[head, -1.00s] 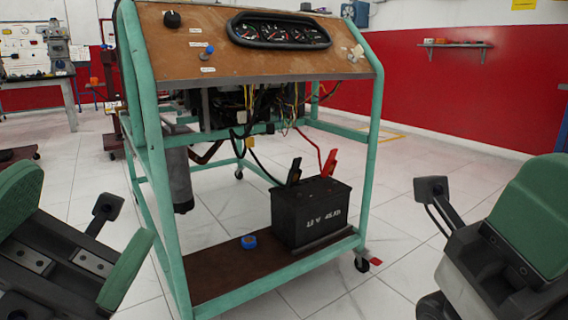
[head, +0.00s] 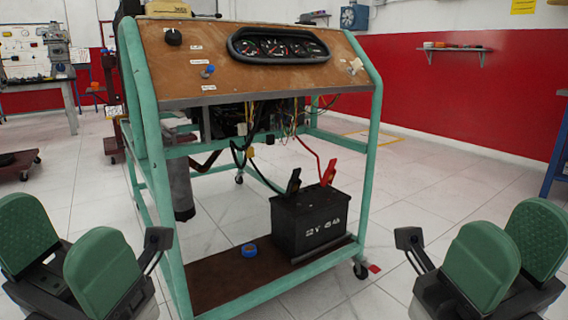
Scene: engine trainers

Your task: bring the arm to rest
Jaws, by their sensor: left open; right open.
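My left gripper (head: 66,255) is at the lower left of the head view, open, with its two green finger pads apart and nothing between them. My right gripper (head: 512,252) is at the lower right, also open and empty, its green pads apart. Both grippers are in front of the engine trainer, one on each side, and appear clear of its green frame (head: 376,150).
The trainer has a sloped brown panel (head: 200,75) with gauges (head: 280,47). A black battery (head: 308,222) with black and red clamps and a blue tape roll (head: 249,249) sit on its lower shelf (head: 220,280). Tiled floor (head: 420,190) is clear on the right.

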